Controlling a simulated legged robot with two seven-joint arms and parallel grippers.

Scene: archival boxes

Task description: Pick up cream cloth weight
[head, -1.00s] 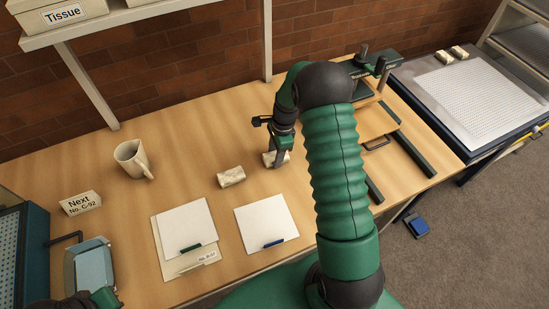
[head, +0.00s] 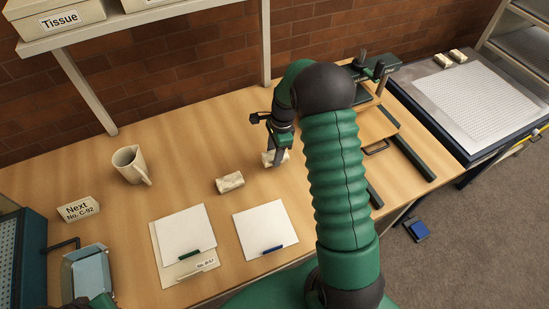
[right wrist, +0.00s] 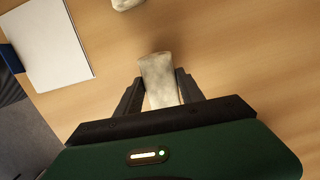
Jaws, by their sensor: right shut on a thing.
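My right gripper (head: 275,160) is over the table behind the right-hand white sheets. It is shut on a cream cloth weight (right wrist: 158,75), which sits between its two dark fingers in the right wrist view. In the head view the fingers partly hide this weight (head: 267,158). I cannot tell whether it touches the table. A second cream cloth weight (head: 230,183) lies on the table to its left, and part of it shows at the top of the right wrist view (right wrist: 126,3). My left gripper (head: 100,301) shows only in part at the bottom left edge.
Two paper stacks (head: 266,226) (head: 183,235) lie in front. A mug (head: 130,163), a sign (head: 77,209) and a blue tray (head: 87,275) stand at left. A wooden device with dark rails (head: 410,158) is at right. Two more weights (head: 450,58) lie on the far-right bench.

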